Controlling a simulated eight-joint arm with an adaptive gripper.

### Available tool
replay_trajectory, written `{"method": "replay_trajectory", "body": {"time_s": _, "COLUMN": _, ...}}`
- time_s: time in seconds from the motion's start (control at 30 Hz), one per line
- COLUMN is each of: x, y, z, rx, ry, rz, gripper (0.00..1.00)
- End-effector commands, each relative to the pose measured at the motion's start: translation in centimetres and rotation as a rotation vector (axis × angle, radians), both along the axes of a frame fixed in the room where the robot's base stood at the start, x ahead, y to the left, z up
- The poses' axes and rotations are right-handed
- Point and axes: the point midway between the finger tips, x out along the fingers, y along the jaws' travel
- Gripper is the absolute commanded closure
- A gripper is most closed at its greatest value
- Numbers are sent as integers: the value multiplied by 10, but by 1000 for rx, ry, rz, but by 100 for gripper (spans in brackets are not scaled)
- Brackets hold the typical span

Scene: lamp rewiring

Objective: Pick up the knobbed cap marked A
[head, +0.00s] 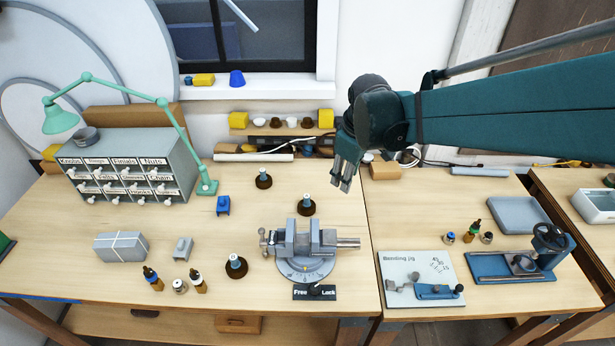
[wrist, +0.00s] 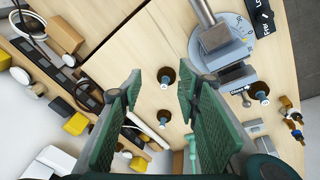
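Three dark round caps with upright blue-grey knobs stand on the bench. One is at the back (head: 263,180), one behind the vise (head: 306,207), one left of the vise (head: 236,267). They also show in the wrist view: the back one (wrist: 163,117), the one behind the vise (wrist: 166,75), the one beside it (wrist: 260,91). Their letters are too small to read, so I cannot tell which is A. My gripper (head: 342,183) hangs above the bench, right of and higher than the caps. In the wrist view my gripper (wrist: 160,88) is open and empty, with two caps showing between its fingers.
A grey vise (head: 303,242) stands at the bench's front middle. A green lamp (head: 207,187) and a labelled drawer cabinet (head: 130,165) stand at left. Small bottles (head: 152,280) are at front left. A bending jig board (head: 400,268) lies at right. Bare wood surrounds the back caps.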

Motion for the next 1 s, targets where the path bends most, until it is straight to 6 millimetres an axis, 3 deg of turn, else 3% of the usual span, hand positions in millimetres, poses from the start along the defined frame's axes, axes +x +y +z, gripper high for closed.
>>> {"method": "replay_trajectory", "body": {"time_s": 0.57, "x": 64, "y": 52, "z": -46, "rx": -66, "ry": 100, "rz": 275, "gripper": 67}}
{"method": "replay_trajectory", "body": {"time_s": 1.0, "x": 101, "y": 94, "z": -98, "rx": -103, "ry": 175, "rz": 487, "gripper": 67}}
